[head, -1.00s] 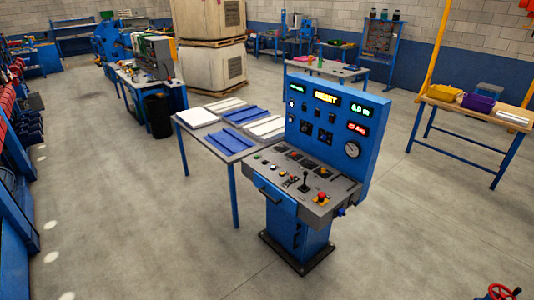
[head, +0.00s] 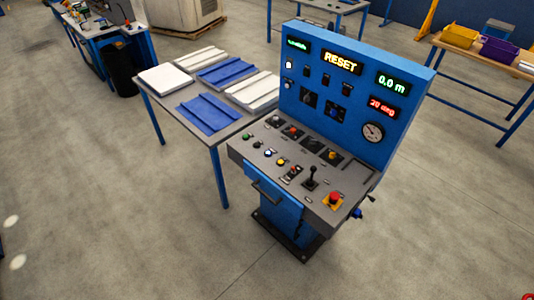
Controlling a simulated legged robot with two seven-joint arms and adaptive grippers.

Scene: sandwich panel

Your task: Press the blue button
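The blue control console (head: 350,70) stands in the middle right, with an upright display board and a sloping grey desk (head: 312,205). A row of small round buttons runs along the desk's left front: a green one (head: 248,136), a pale bluish one (head: 268,153) and a yellow one (head: 281,161). The pale bluish one looks like the blue button, but it is too small to be sure of its colour. Neither of my grippers is in view, and nothing covers the desk.
A black joystick (head: 312,178) and a red mushroom button on a yellow base (head: 334,199) sit at the desk's right. A handle (head: 265,191) juts from its front. A table (head: 173,118) with blue and white panels stands behind left. The front floor is clear.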

